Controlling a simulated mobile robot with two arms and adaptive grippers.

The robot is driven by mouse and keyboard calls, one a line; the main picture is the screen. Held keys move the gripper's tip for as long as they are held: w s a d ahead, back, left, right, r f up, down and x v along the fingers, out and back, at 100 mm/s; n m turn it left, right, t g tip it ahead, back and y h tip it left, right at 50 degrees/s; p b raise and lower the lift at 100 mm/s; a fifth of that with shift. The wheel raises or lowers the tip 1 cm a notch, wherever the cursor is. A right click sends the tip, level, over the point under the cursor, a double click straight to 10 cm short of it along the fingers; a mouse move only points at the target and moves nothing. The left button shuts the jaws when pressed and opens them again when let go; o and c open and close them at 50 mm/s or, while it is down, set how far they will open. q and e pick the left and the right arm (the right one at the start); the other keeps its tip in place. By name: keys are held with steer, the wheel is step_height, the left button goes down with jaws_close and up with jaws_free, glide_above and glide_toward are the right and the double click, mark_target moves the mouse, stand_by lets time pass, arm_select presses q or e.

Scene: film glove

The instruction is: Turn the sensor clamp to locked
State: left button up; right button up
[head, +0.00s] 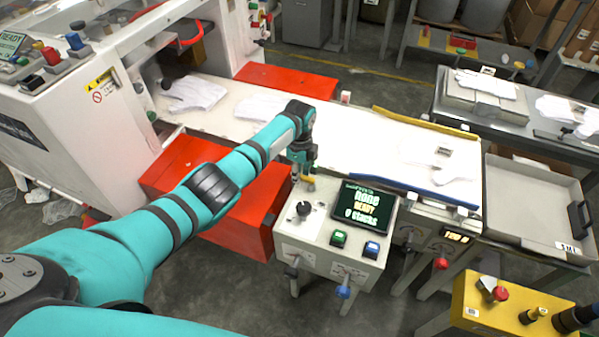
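A grey control box (325,239) stands in the middle of the head view, with a black knob (304,209) on its top left. I cannot tell for sure which fitting is the sensor clamp. A small brass-coloured piece (310,186) sits at the box's back left edge, right by my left gripper (304,180). My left gripper points down over that corner. Its fingers are small and dark, and I cannot tell whether they touch the brass piece or whether they are open. My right gripper is out of view.
The box also carries a screen (363,205) reading "none READY 0 stacks", a green button (338,238) and a blue button (371,249). Behind runs a white conveyor (350,150) with gloves. A red cabinet (200,180) lies left, and a yellow box (490,310) stands front right.

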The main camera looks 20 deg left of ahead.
arm_select(q)
steer(key=shift+o, duration=0.9)
step_height(320, 180, up, 12)
stand_by(0.3)
